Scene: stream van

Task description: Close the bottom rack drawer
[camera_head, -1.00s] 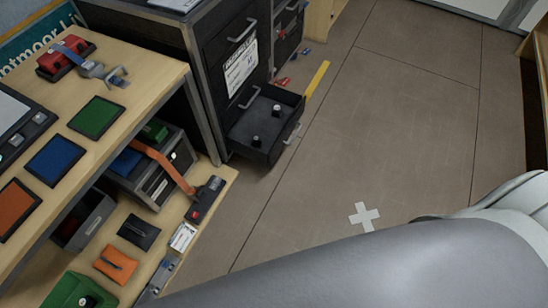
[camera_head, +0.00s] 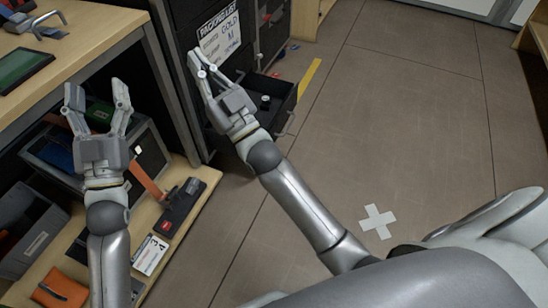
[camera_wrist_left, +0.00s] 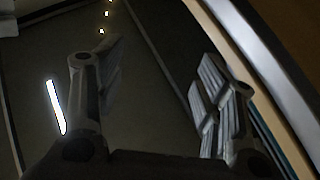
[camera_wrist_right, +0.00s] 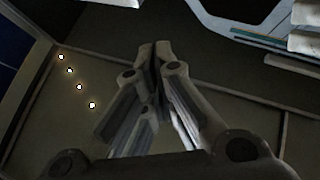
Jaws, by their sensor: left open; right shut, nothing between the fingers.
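The bottom rack drawer (camera_head: 284,92) stands pulled out of the dark rack cabinet (camera_head: 182,22) in the head view. A small dark knob-like item (camera_head: 265,101) is inside it, and its handle (camera_head: 287,124) is on the outer front. My right gripper (camera_head: 204,66) is shut and empty, in front of the cabinet face, and covers part of the drawer in the picture. I cannot tell if it touches anything. Its fingertips meet in the right wrist view (camera_wrist_right: 156,55). My left gripper (camera_head: 97,90) is open and empty, left of the cabinet in front of the shelving.
A wooden shelf unit stands at the left, with a lower shelf (camera_head: 208,174) holding a black tool (camera_head: 182,207) and an orange pouch (camera_head: 62,288). Open floor (camera_head: 400,120) lies right of the drawer, with a white cross mark (camera_head: 377,221) and yellow strip (camera_head: 309,77).

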